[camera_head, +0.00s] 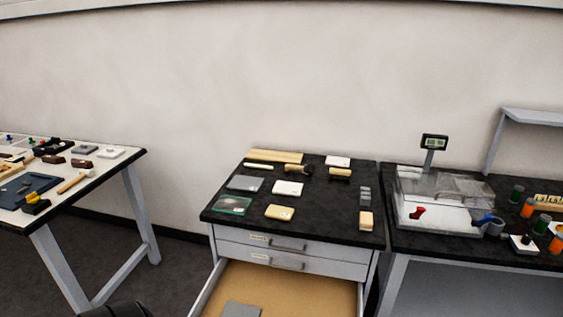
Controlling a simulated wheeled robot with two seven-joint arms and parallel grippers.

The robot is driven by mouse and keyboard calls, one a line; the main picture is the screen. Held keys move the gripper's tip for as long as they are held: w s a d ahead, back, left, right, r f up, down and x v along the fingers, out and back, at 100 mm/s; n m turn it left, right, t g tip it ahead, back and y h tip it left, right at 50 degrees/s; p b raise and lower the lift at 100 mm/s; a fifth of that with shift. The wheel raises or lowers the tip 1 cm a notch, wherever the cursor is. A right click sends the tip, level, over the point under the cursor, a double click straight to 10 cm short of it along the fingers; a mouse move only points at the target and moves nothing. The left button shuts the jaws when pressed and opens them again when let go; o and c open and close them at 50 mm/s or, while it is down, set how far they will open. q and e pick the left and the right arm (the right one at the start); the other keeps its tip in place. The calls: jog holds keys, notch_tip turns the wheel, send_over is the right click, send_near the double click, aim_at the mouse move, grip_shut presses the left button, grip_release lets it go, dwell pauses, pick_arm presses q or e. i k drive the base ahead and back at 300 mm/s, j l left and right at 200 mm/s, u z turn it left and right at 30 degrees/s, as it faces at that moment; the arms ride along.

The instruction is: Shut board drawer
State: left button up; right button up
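A drawer (290,288) stands pulled open in the lower part of the cabinet with the black top (335,205). Its floor is tan, its side wall is light grey, and a grey flat piece (240,309) lies in it near the front. The drawer's front panel and handle are below the picture's edge. Two shut drawers with handles and labels, an upper one (318,249) and a lower one (320,266), sit above it. Neither of my grippers can be made out; a dark rounded shape at the bottom left edge may be part of my arm.
Small blocks, plates and tools lie on the cabinet top. A light table (92,164) with tools stands at the left, with floor (180,262) between it and the cabinet. A black-topped bench (440,249) with a clear-covered device (442,195) adjoins at the right.

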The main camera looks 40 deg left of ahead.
aim_at(279, 292)
jog(key=u, duration=1.7)
